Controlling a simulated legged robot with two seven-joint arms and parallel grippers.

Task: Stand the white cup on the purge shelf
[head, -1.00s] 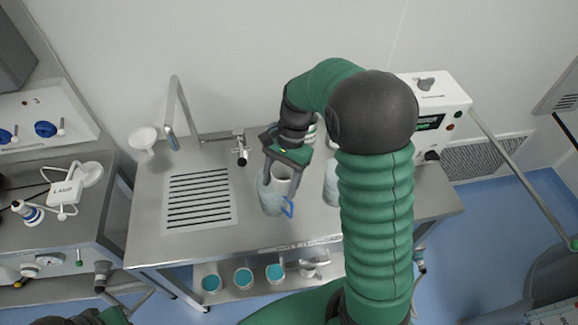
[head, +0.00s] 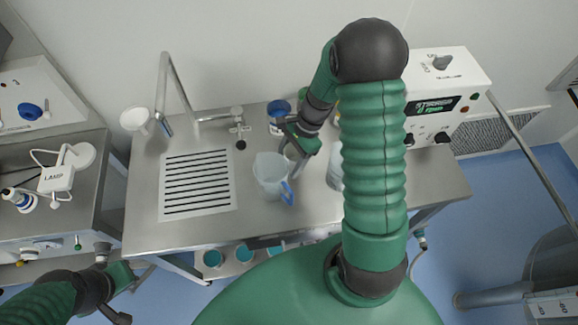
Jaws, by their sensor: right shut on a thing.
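My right gripper (head: 292,158) is over the steel bench, just right of and behind a clear pitcher with a blue handle (head: 271,178). Its fingers are shut on a pale thing, mostly hidden, that looks like the white cup (head: 290,151). Whether it touches the bench I cannot tell. A lower shelf (head: 229,264) under the bench's front edge, perhaps the purge shelf, holds several white cups with teal contents (head: 213,258). My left gripper (head: 122,274) is low at the left, by the gap between benches; its fingers are unclear.
A slotted drain panel (head: 197,184) and a tap (head: 165,95) are on the bench's left part. A blue-topped container (head: 279,108) stands at the back. A white machine with a display (head: 440,95) is at the right. Another pale vessel (head: 335,167) is partly hidden by my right arm.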

